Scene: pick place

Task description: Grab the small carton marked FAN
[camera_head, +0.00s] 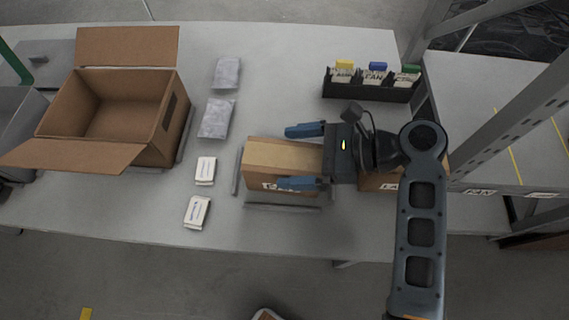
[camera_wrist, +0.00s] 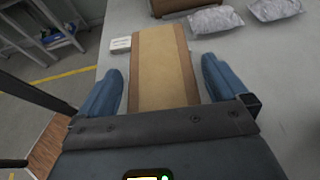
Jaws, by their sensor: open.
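A brown carton (camera_head: 270,155) sits on the table in the middle of the head view, inside a low grey frame. A white label on its front side is partly hidden by a blue finger, and I cannot read it fully. My gripper (camera_head: 290,157) is open, its two blue fingers along either long side of the carton. In the wrist view, the carton (camera_wrist: 161,80) lies between the fingers of my gripper (camera_wrist: 161,68), with gaps beside them. A second brown carton (camera_head: 376,182) is mostly hidden beneath my arm, its label only partly showing.
A large open cardboard box (camera_head: 105,145) stands at left. Two grey bags (camera_head: 216,118) and two small white boxes (camera_head: 197,212) lie between. A black rack (camera_head: 350,91) with labelled items, one reading FAN, stands behind my arm. A metal shelf post (camera_head: 525,95) rises at right.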

